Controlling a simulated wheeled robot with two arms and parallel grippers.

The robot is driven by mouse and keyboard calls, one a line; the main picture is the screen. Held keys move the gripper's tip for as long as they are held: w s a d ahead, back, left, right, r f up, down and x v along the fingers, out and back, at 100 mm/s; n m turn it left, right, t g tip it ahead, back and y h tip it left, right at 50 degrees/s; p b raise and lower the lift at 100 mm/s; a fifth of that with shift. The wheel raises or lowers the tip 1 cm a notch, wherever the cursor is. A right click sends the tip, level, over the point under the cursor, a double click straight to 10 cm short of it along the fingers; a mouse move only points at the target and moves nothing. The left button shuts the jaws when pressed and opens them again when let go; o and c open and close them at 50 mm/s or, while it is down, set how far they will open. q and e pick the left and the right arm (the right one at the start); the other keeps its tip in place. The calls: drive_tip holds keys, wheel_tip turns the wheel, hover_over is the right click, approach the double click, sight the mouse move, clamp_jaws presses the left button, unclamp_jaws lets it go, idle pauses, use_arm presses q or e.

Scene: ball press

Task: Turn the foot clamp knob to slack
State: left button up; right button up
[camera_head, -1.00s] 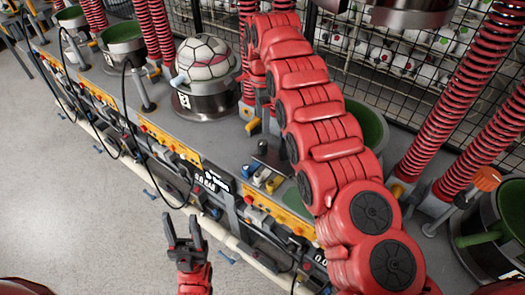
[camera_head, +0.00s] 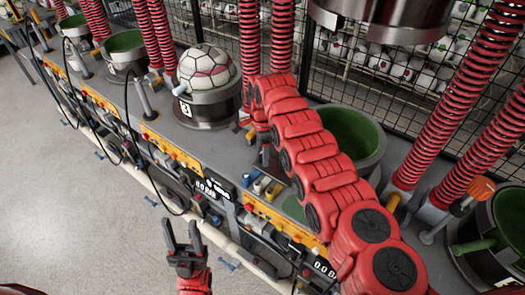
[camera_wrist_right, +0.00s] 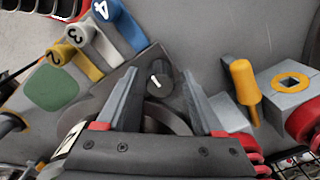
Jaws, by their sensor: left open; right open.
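In the right wrist view a small black round knob (camera_wrist_right: 160,80) with a white pointer line stands on a dark plate; I take it to be the foot clamp knob. My right gripper (camera_wrist_right: 161,72) is open, with one grey finger on each side of the knob and gaps showing between. In the head view my right gripper (camera_head: 264,152) is down at the bench beside the colored levers, and it hides the knob. My left gripper (camera_head: 183,232) is open and empty, in front of the bench.
Numbered yellow, white and blue levers (camera_wrist_right: 90,45) stand close to the knob. A yellow-handled peg (camera_wrist_right: 245,82) is on the other side. A ball sits in a press cup (camera_head: 206,105). An empty green-lined cup (camera_head: 350,135) stands behind my right arm. Red springs rise around.

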clamp_jaws()
